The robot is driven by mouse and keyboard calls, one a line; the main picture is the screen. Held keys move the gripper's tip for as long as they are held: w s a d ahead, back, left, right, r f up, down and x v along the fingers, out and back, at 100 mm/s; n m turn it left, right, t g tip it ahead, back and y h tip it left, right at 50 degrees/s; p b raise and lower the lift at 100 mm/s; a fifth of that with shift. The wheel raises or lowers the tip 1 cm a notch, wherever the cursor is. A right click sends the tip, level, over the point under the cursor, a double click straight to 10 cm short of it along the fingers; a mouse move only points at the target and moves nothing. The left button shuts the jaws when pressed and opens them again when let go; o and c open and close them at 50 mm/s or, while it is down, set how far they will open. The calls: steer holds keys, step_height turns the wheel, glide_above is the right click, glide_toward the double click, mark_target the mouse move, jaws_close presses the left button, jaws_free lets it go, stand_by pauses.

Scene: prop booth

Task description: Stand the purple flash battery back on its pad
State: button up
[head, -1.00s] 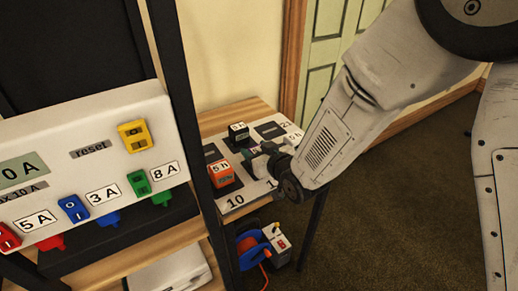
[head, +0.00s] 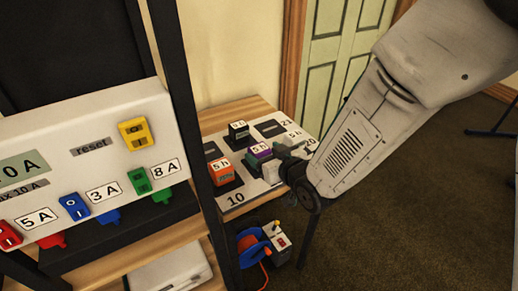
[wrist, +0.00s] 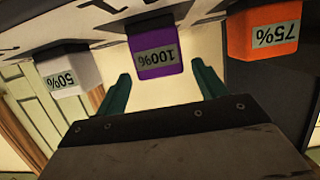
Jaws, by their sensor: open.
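The purple battery (head: 259,150) stands upright on the board on the side table, over what looks like a dark pad, with a pale label on top. In the wrist view the purple battery (wrist: 155,57) shows its 100% label upside down, in front of and between my two green fingertips, with gaps on both sides. My gripper (wrist: 161,78) is open and empty. In the head view my gripper (head: 288,158) is just right of the purple battery. Its exact contact with the pad is hard to see.
An empty dark pad (head: 270,128) lies at the back. A black post (head: 197,150) rises left of the table.

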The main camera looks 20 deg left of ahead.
steer(key=v, duration=0.7)
steer(key=shift+d+r, duration=0.1)
steer(key=shift+d, duration=0.05)
steer(key=w+d+r+m+g+h, duration=0.1)
steer(key=d+r+m+h, duration=0.25)
steer(key=d, duration=0.75)
steer(key=w+d+r+m+g+h, duration=0.15)
steer(key=d+r+h, duration=0.3)
steer(key=d, duration=0.55)
steer(key=s+d+r+m+g+h, duration=0.1)
steer(key=s+d+r+m+g, duration=0.1)
steer(key=s+d, duration=0.5)
steer(key=s+d+r+m+g+h, duration=0.2)
steer(key=s+d, duration=0.6)
steer(key=s, duration=0.6)
step_height(320, 180, up, 3)
steer(key=shift+s+d+f+m+g, duration=0.1)
steer(key=shift+s+d+m+g, duration=0.15)
steer(key=shift+m+g, duration=0.5)
steer(key=shift+n, duration=0.25)
